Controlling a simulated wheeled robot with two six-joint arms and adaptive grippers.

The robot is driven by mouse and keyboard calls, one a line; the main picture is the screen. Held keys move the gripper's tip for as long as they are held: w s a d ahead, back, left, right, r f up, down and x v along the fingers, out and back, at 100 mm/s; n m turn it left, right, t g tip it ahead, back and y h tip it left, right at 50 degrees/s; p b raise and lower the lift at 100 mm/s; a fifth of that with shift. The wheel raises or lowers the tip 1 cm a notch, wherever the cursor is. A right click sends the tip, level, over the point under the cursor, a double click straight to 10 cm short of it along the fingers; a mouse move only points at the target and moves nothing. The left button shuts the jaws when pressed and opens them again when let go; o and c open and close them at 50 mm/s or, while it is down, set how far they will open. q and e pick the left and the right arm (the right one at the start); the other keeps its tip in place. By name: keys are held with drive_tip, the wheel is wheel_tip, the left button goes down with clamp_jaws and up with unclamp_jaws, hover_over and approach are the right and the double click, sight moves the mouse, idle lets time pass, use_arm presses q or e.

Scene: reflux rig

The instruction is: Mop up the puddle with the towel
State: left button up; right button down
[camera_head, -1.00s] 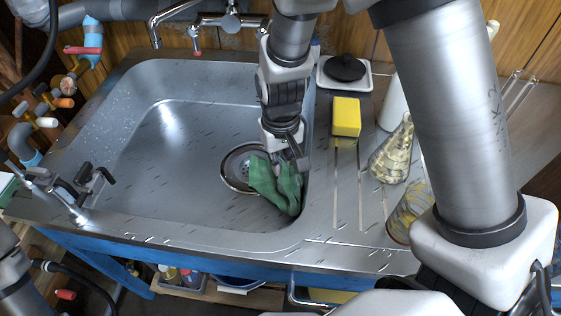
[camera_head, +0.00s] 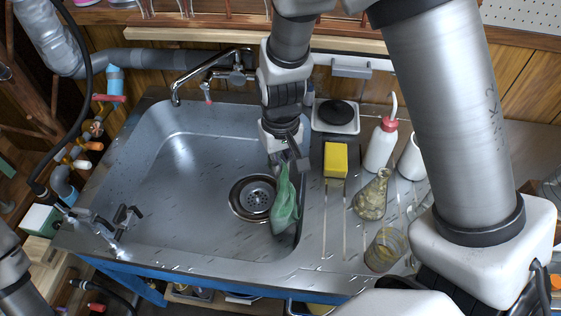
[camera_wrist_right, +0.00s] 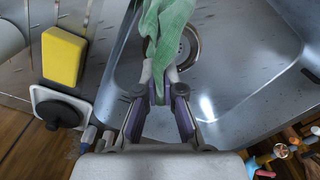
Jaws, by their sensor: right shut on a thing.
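My right gripper (camera_head: 288,164) is shut on the green towel (camera_head: 284,205), which hangs bunched from its fingertips at the right side of the steel sink (camera_head: 170,200). The towel is just right of the round drain (camera_head: 256,197), near the sink's right wall; I cannot tell whether its lower end touches metal. In the right wrist view, the towel (camera_wrist_right: 168,30) is pinched between the fingers (camera_wrist_right: 163,95) and partly covers the drain. I cannot make out a distinct puddle; short dark streaks mark the sink and its rim.
Right of the sink stand a yellow sponge (camera_head: 335,160), a black-topped plate (camera_head: 336,114), a white bottle (camera_head: 380,148), a flask (camera_head: 371,198) and a beaker (camera_head: 385,250). A faucet (camera_head: 205,75) reaches over the back.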

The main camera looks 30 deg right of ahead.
wheel_tip(320, 180, up, 14)
drive_tip(key=p, duration=1.3)
drive_tip(key=shift+w+f, duration=0.15)
drive_tip(key=shift+f, duration=0.1)
